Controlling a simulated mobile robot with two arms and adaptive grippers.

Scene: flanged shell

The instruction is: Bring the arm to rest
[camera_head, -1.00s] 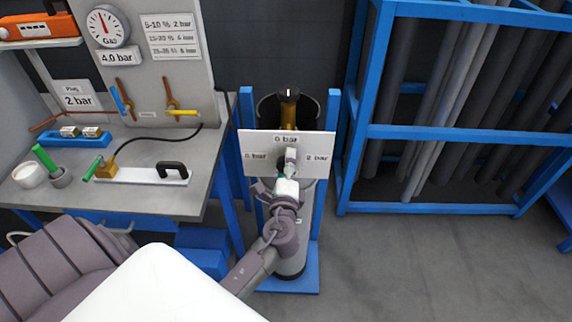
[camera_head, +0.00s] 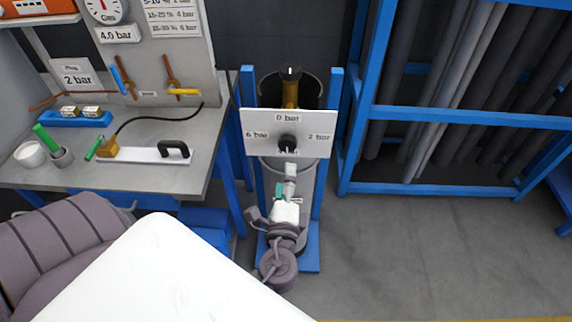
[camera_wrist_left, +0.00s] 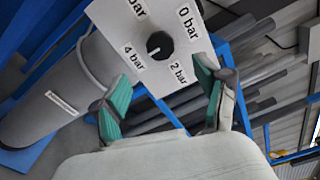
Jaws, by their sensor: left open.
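My left arm reaches up from the bottom of the head view, with the left gripper (camera_head: 285,190) just below the white pressure panel. In the left wrist view the same gripper (camera_wrist_left: 162,98) shows two green-padded fingers spread apart with nothing between them. The white panel (camera_head: 259,123) carries a black knob (camera_head: 287,144) with bar labels around it. The knob also shows in the left wrist view (camera_wrist_left: 159,46), beyond the fingertips and clear of them. My right gripper is not in view.
A grey workbench (camera_head: 185,188) with a black-handled plate (camera_head: 150,155) and cups stands at left. A blue rack (camera_head: 440,115) of pipes stands at right. A grey cylinder (camera_wrist_left: 50,95) is behind the panel. The floor at lower right is clear.

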